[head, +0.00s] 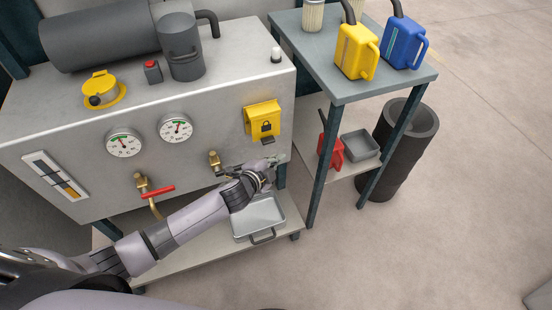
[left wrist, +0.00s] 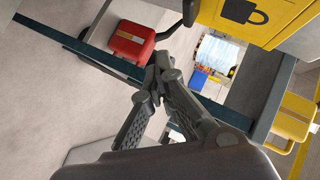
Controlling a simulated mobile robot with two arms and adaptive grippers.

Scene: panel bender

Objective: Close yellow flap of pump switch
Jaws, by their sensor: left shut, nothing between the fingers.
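The yellow flap (head: 263,121) of the pump switch is on the right part of the grey machine's front panel and bears a black padlock sign. It also shows at the top right of the left wrist view (left wrist: 285,12), cut off by the edge. I cannot tell how far the flap stands from its box. My left gripper (head: 270,164) is just below the flap in the head view, apart from it. Its fingers (left wrist: 160,72) are shut and empty in the left wrist view. My right gripper is in neither view.
Two gauges (head: 124,142) and a red-handled valve (head: 156,192) are left of the flap. A brass valve (head: 215,161) is close to my left gripper. A metal tray (head: 262,210) lies below. A side table (head: 345,85) with yellow and blue cans stands right.

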